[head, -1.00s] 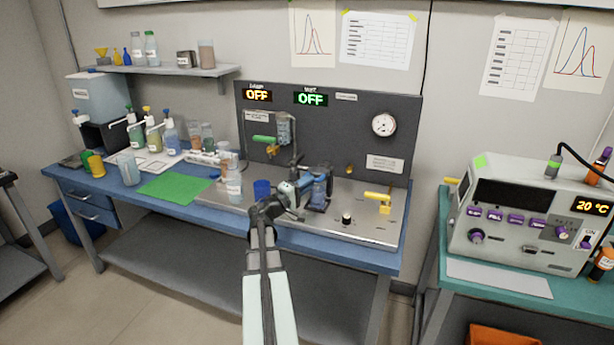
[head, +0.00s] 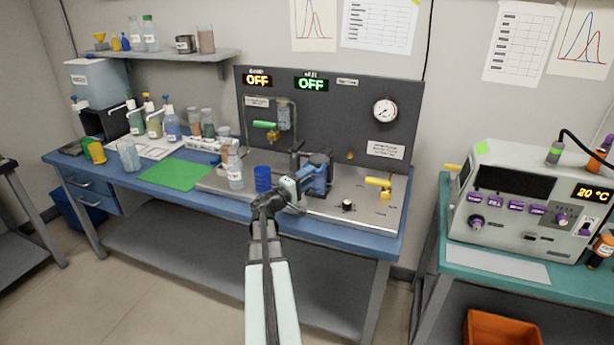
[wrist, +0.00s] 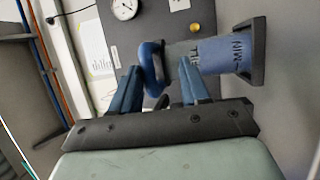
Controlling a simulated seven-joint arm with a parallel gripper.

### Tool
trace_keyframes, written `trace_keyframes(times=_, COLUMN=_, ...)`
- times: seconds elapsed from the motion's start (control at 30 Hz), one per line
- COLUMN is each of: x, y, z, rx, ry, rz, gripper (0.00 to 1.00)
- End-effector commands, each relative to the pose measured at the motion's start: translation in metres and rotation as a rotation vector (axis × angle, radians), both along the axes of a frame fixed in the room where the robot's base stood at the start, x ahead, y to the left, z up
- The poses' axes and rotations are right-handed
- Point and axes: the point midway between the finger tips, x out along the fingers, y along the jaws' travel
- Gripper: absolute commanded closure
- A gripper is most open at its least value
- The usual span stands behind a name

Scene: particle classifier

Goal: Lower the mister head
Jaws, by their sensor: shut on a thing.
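The mister head appears to be the blue device (head: 318,172) on the right half of the steel deck, in front of the dark panel. In the wrist view it shows as a blue lettered body (wrist: 224,53) with a grey neck and a rounded blue handle (wrist: 151,62). My gripper (head: 296,182) reaches it from the front. In the wrist view its blue fingers (wrist: 160,84) are shut on the mister head, around the handle and neck. The exact contact is partly hidden, and I cannot tell the gap between the mister head and the deck.
A blue cup (head: 262,178) and a clear labelled bottle (head: 235,172) stand close left of my gripper. A yellow lever (head: 380,182) and a black knob (head: 347,205) are on the deck to the right. The panel (head: 345,125) with two OFF displays stands behind.

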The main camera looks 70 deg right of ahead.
Motion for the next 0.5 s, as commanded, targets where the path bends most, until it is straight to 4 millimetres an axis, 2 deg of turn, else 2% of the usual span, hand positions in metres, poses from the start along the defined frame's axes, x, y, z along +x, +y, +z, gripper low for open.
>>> trace_keyframes(times=0.03, x=-0.0008, y=-0.0011, z=-0.0037, rx=0.008, ry=-0.009, rz=-0.001, gripper=0.69)
trace_keyframes(times=0.17, x=-0.0009, y=-0.0009, z=-0.0027, rx=0.006, ry=-0.010, rz=-0.003, gripper=0.58)
trace_keyframes(times=0.5, x=-0.0003, y=0.0013, z=-0.0009, rx=0.003, ry=-0.010, rz=-0.003, gripper=0.58)
